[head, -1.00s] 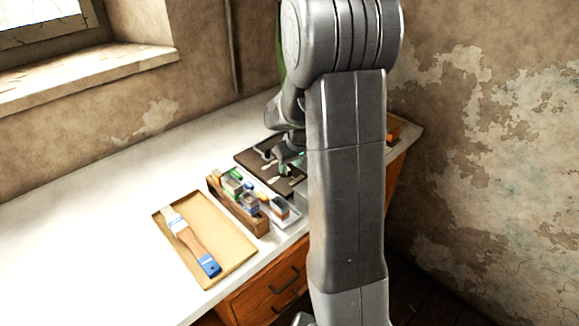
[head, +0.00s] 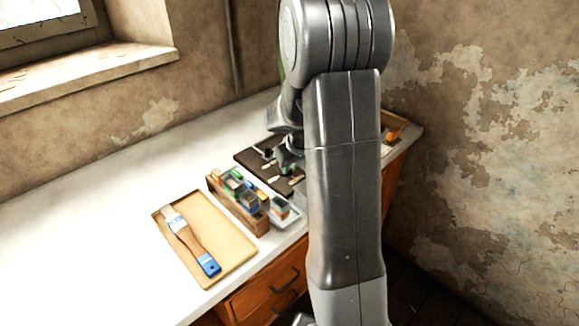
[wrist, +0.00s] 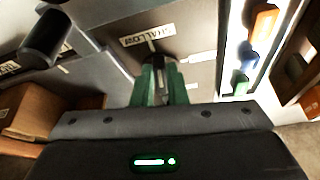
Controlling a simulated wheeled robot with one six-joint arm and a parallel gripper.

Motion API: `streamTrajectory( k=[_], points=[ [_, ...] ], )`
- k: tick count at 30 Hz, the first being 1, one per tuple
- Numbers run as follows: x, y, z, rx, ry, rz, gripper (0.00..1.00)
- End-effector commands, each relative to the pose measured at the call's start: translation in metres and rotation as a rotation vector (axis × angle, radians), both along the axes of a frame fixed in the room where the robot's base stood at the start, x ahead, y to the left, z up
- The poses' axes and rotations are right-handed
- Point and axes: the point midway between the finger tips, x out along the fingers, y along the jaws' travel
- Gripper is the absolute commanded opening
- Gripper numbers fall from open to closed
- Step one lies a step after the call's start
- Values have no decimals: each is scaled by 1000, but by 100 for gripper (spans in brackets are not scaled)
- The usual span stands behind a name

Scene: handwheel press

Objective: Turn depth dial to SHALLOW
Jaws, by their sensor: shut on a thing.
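My gripper (wrist: 160,85), with green fingers, is shut on a small dark knob (wrist: 167,66), which I take to be the depth dial. The fingers cover most of the dial, and I cannot tell where it points. A white label (wrist: 147,36) just beyond the fingertips reads upside down, partly as "ALLOW". The dial sits on a grey plate (wrist: 192,75). In the head view my gripper (head: 289,160) is over the dark base (head: 250,158) of the press, and my arm hides much of it. The dial cannot be made out there.
A tan tray (head: 221,240) with a paintbrush (head: 188,238) lies farther left. A dark cylinder (wrist: 45,37) is at the wrist view's upper left. The left bench is clear.

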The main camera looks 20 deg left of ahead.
Motion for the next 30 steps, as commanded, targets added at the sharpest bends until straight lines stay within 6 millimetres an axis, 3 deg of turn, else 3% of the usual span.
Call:
streamTrajectory(
  k=[12,23,24,26,30],
  points=[
    [5,-3,-1,1,-2,206,0],
    [5,-3,0,1,-1,221,0],
    [5,-3,0,1,-1,221,21],
    [5,-3,0,1,-1,221,32],
    [5,-3,0,1,0,220,35]
  ],
)
